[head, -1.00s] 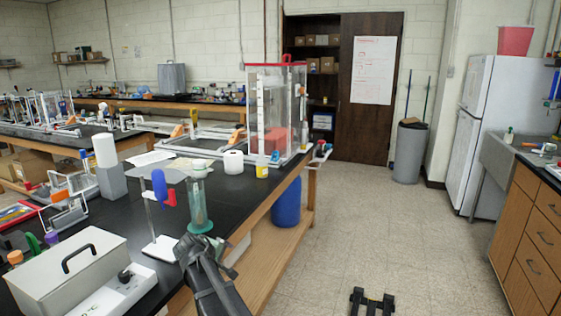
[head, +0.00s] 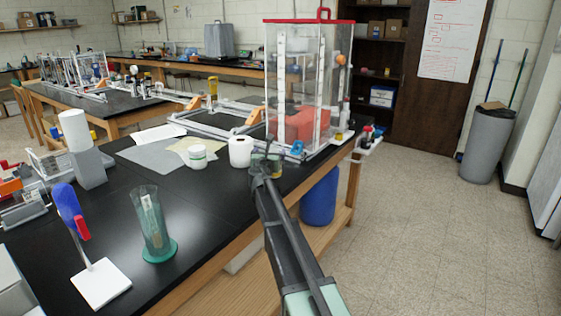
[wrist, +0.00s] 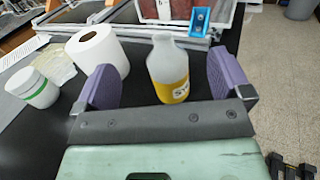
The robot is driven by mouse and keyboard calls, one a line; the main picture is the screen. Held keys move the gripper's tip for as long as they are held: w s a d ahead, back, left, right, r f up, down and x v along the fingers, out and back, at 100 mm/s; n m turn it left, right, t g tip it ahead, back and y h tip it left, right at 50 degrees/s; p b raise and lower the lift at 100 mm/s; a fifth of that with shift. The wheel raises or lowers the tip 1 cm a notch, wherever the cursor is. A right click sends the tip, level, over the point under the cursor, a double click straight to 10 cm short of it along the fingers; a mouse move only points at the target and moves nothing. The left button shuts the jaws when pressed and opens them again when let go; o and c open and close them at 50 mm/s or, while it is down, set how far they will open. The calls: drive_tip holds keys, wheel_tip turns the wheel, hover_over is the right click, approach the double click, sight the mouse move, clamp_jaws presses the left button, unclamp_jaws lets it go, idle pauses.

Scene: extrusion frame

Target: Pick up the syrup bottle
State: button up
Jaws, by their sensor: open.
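The syrup bottle (wrist: 170,74) stands upright on the black bench in the wrist view. It is clear with a pale cap, yellow contents and a white label with partly readable lettering. My gripper (wrist: 163,84) is open, with one purple finger pad on each side of the bottle in the picture and gaps visible on both sides. I cannot tell how deep the bottle sits between the pads. In the head view, my gripper (head: 265,164) is over the bench edge area and largely hides the bottle.
A white paper roll (wrist: 97,52) stands close left of the bottle, with a white jar (wrist: 36,88) farther left. A clear red-topped tank (head: 308,85) stands behind. A green-based cylinder (head: 152,225) and a white stand (head: 101,284) are nearer on the bench.

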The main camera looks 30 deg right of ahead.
wheel_tip(320, 180, down, 9)
drive_tip(key=b, duration=0.8)
drive_tip(key=shift+r, duration=0.2)
drive_tip(key=shift+w+d+r, duration=0.1)
drive_tip(key=shift+d+r, duration=0.05)
drive_tip(key=shift+r, duration=0.1)
drive_tip(key=x, duration=0.7)
drive_tip(key=shift+w+d, duration=0.15)
drive_tip(key=c, duration=1.1)
wheel_tip(320, 180, up, 20)
drive_tip(key=p, duration=2)
